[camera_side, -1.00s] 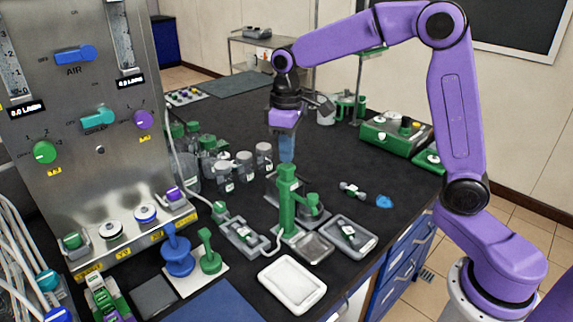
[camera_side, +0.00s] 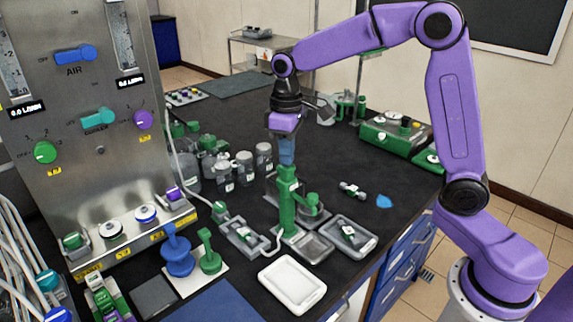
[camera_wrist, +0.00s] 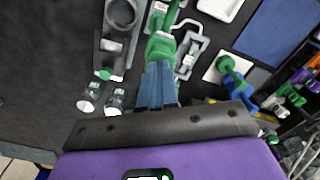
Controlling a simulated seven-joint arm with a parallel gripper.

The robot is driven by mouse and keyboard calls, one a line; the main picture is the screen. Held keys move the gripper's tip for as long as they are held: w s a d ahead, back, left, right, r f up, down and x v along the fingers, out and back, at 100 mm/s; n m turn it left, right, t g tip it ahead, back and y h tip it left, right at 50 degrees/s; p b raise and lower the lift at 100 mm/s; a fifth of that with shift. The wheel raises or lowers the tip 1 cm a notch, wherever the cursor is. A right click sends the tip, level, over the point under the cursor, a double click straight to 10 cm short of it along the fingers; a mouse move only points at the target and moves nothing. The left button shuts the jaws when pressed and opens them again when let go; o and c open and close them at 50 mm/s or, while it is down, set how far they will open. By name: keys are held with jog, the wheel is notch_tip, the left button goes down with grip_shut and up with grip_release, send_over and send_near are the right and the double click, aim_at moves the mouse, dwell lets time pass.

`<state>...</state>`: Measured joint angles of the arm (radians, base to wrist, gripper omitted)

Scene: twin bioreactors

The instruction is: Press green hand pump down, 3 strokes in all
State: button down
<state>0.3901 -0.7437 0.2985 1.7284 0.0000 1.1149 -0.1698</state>
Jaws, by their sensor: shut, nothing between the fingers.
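The green hand pump (camera_side: 287,204) is an upright green column on a base near the middle of the bench. In the wrist view its green top (camera_wrist: 160,46) shows just beyond my fingertips. My gripper (camera_side: 286,163) points straight down over the column, with its blue fingers closed together and nothing between them. The fingertips (camera_wrist: 157,66) appear to be at or touching the top of the pump; the exact contact is hard to see.
A green-capped part (camera_side: 311,204) stands right of the pump. A grey tray (camera_side: 349,237) and a white tray (camera_side: 292,284) lie in front. Blue (camera_side: 178,256) and green (camera_side: 208,253) lever-like pieces stand at left. Jars (camera_side: 244,164) stand behind left.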

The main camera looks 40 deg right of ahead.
jog(key=shift+f, duration=1.25)
jog(key=shift+r, duration=1.8)
jog(key=shift+f, duration=1.8)
jog(key=shift+r, duration=1.85)
